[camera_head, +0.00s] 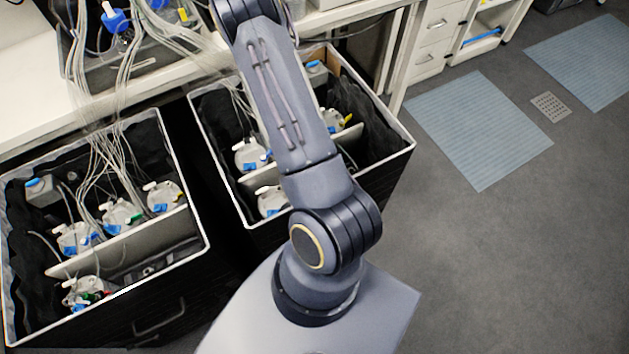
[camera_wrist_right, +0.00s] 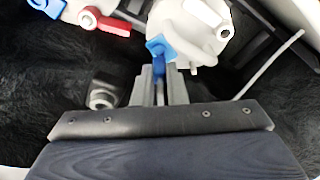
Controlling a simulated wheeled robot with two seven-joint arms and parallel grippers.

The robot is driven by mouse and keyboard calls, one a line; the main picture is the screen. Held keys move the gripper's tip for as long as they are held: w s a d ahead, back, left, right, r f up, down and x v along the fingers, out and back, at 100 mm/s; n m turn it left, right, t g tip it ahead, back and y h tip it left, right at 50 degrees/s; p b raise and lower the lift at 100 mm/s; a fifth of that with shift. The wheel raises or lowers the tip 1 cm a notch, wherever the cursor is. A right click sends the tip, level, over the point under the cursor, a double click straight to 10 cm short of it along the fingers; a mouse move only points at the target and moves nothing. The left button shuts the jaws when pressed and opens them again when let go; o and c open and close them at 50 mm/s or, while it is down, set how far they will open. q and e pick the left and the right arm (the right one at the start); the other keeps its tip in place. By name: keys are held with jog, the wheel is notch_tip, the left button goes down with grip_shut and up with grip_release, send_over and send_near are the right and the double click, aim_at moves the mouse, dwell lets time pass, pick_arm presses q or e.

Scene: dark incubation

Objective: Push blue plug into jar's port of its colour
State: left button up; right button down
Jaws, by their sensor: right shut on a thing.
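In the right wrist view, my right gripper (camera_wrist_right: 160,84) is shut on the blue plug (camera_wrist_right: 157,69), a small dark-blue piece between its fingertips. The fingers point at a white jar (camera_wrist_right: 192,28) with a white capped spout on top. A lighter blue part (camera_wrist_right: 160,46) on the jar's near side lies right in front of the plug. Whether plug and blue part touch, or the plug is inside a port, I cannot tell. In the head view an arm of mine crosses the middle; its gripper is out of frame. My left gripper is not seen.
A second white jar (camera_wrist_right: 76,10) with a red fitting (camera_wrist_right: 112,27) is at the wrist view's upper left. A thin pale tube (camera_wrist_right: 270,65) runs at the right. In the head view, two open dark-lined boxes (camera_head: 206,215) (camera_head: 400,150) hold several jars and tubes.

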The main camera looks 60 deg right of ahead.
jog(key=shift+f+b, duration=0.85)
jog(key=shift+f, duration=0.1)
dwell(0.6)
jog(key=c, duration=1.5)
grip_release()
jog(key=shift+o, duration=0.6)
jog(key=shift+a, duration=0.1)
jog(key=shift+r, duration=0.1)
notch_tip(320, 180, up, 8)
jog(key=w+p, duration=0.1)
jog(key=p, duration=0.1)
jog(key=shift+w+f, duration=0.25)
